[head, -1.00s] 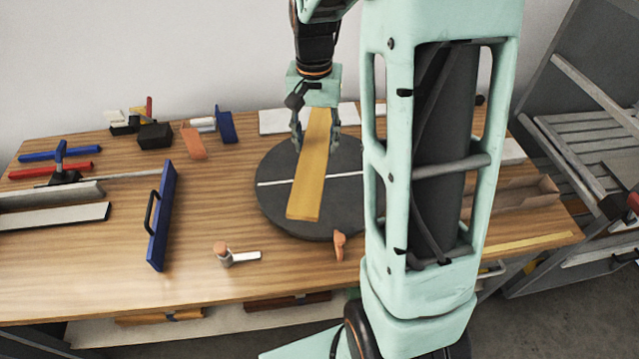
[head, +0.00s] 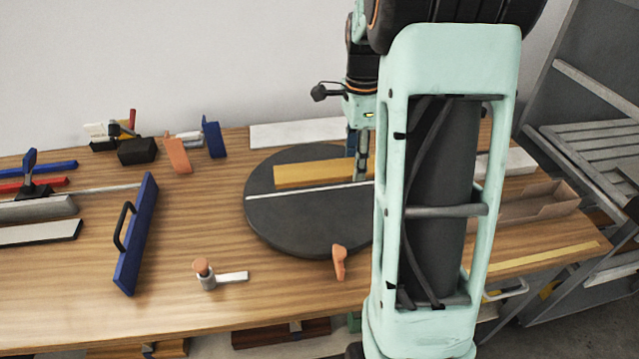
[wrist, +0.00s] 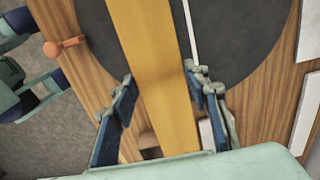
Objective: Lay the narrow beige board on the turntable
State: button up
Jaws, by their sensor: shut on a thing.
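The narrow beige board (head: 310,174) is over the back part of the dark round turntable (head: 300,222), lying roughly along the turntable's white line. Its right end is hidden behind my arm in the head view. My gripper (head: 358,162) is shut on the board from above. In the wrist view, the board (wrist: 155,60) runs between the two blue fingers of my gripper (wrist: 160,83), beside the white line on the turntable (wrist: 235,45). I cannot tell whether the board touches the turntable or hovers just above it.
An orange peg (head: 339,262) stands by the turntable's front edge. A blue-faced handled plate (head: 136,235) and a small orange-topped clamp (head: 205,274) are to the left. A white strip (head: 298,132) lies behind.

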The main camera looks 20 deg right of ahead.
jog(key=w+a+f, duration=0.2)
jog(key=w+a, duration=0.1)
jog(key=w, duration=0.1)
send_over(319, 189)
jog(key=s, duration=0.1)
jog(key=f, duration=0.4)
jog(key=shift+s+d+f, duration=0.15)
jog(key=shift+s+d, duration=0.05)
jog(key=shift+d, duration=0.2)
jog(key=shift+w+a+f, duration=0.3)
jog(key=shift+w+f, duration=0.15)
jog(key=shift+f, duration=0.2)
jog(key=shift+w+a+f, duration=0.1)
jog(key=shift+w+f, duration=0.1)
jog(key=shift+f, duration=1.5)
jog(key=shift+f, duration=0.15)
jog(key=o, duration=1.4)
jog(key=shift+c, duration=0.2)
